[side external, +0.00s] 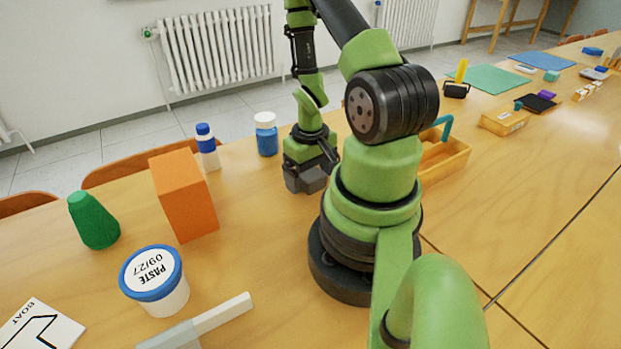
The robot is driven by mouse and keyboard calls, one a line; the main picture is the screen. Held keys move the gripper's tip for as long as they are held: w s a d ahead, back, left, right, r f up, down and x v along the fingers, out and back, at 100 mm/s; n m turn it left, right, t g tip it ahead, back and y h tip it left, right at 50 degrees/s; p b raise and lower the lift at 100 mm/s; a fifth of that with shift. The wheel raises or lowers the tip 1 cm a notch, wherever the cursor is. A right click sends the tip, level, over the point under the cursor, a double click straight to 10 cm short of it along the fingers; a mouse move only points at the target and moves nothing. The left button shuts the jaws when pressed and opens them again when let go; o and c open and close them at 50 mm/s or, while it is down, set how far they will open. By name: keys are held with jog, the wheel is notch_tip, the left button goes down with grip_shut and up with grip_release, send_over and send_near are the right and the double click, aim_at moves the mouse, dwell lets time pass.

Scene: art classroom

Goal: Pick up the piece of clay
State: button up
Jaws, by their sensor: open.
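No piece of clay can be told for certain in the side external view. The nearest candidates by shape are a plain orange block (184,197), standing upright at left of centre, and a green tapered piece (94,221) further left. My gripper (308,178) is open, low over the far part of the table behind my arm's base. It is to the right of the orange block and apart from it. Its fingertips are small and dark, and nothing shows between them. My arm hides part of the table to the right of the gripper.
A blue jar (266,135) stands just left of my gripper, with a blue-and-white bottle (207,148) further left. A wooden tray (446,160) is at right. The table's right front is clear.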

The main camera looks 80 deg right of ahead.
jog(key=c, duration=1.1)
